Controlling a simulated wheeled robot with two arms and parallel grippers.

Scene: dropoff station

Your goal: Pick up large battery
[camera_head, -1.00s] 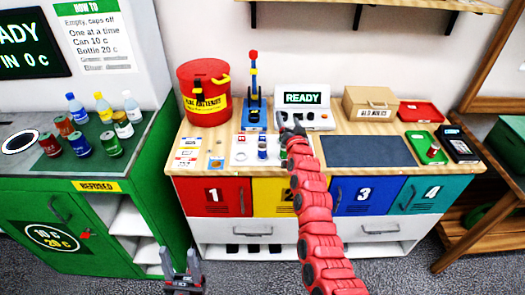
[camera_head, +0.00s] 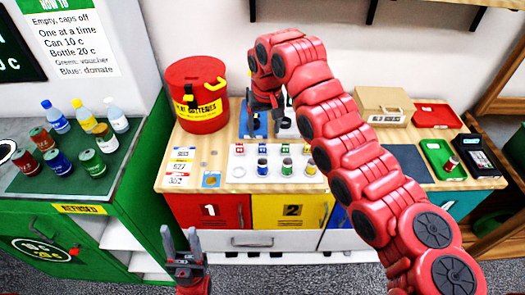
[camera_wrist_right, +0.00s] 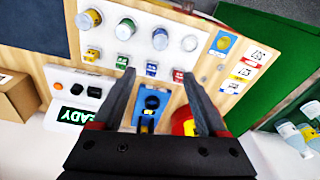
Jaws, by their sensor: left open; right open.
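Several upright cylindrical batteries stand in a row on the white panel on the bench: a blue one (camera_head: 262,168), a green one (camera_head: 287,168) and a yellow one (camera_head: 311,166). They also show in the right wrist view, the blue one (camera_wrist_right: 160,39) among them. I cannot tell which is the large battery. My right gripper (camera_head: 265,124) is open and empty, pointing down over the blue stand behind the panel. In the wrist view the blue stand (camera_wrist_right: 152,106) lies between its open fingers (camera_wrist_right: 160,92). My left gripper (camera_head: 182,240) is open and empty in front of the bench.
A red batteries tub (camera_head: 197,95) stands left of the blue stand. At the right are a cardboard box (camera_head: 384,105), a red tray (camera_head: 437,116), a green tray (camera_head: 433,150) and a black terminal (camera_head: 476,155). Cans and bottles stand on the green counter (camera_head: 110,172).

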